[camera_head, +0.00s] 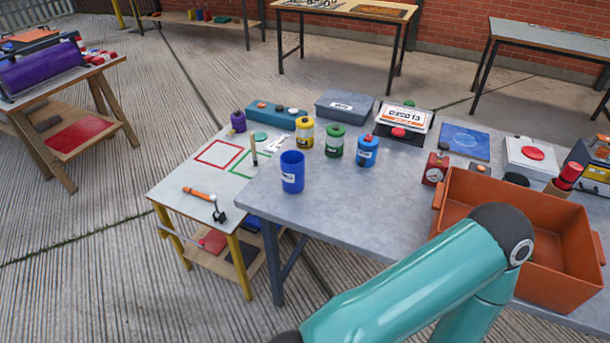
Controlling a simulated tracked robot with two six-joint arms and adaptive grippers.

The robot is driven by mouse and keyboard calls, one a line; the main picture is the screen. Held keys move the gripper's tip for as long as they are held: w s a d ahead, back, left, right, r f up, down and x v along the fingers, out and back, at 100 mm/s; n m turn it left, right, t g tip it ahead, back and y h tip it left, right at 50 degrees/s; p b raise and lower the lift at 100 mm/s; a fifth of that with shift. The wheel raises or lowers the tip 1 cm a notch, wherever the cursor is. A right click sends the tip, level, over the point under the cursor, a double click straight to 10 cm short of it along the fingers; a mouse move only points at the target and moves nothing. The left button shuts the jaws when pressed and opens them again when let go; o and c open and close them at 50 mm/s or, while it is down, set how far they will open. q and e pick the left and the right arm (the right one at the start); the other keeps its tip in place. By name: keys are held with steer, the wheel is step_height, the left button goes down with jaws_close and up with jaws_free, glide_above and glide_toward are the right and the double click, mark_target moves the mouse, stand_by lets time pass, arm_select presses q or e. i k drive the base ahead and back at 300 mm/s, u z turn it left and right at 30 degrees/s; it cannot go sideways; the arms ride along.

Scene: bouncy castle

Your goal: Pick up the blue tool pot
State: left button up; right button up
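The blue tool pot (292,173) is an open, upright blue cup with a small white label. It stands on the grey table (330,205) near its left end, and no gripper is near it. It looks empty, though its bottom is hidden. A teal arm of mine crosses the lower right of the view, bent at a dark joint. Neither my left nor my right gripper shows in the view.
Yellow (304,134), green (335,141) and blue (367,151) canisters stand behind the pot. An orange crate (477,190) stands at right, partly behind my arm. A lower side table (185,180) adjoins at left, with an orange-handled tool (199,194). Tabletop before the pot is clear.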

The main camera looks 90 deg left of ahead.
mark_target(292, 162)
steer(key=k, duration=0.8)
steer(key=z, duration=1.45)
steer(key=i, duration=0.1)
steer(key=u, duration=3.25)
steer(key=i, duration=0.65)
steer(key=z, duration=0.3)
steer(key=k, duration=0.95)
steer(key=u, duration=0.15)
steer(key=i, duration=0.9)
steer(key=z, duration=0.05)
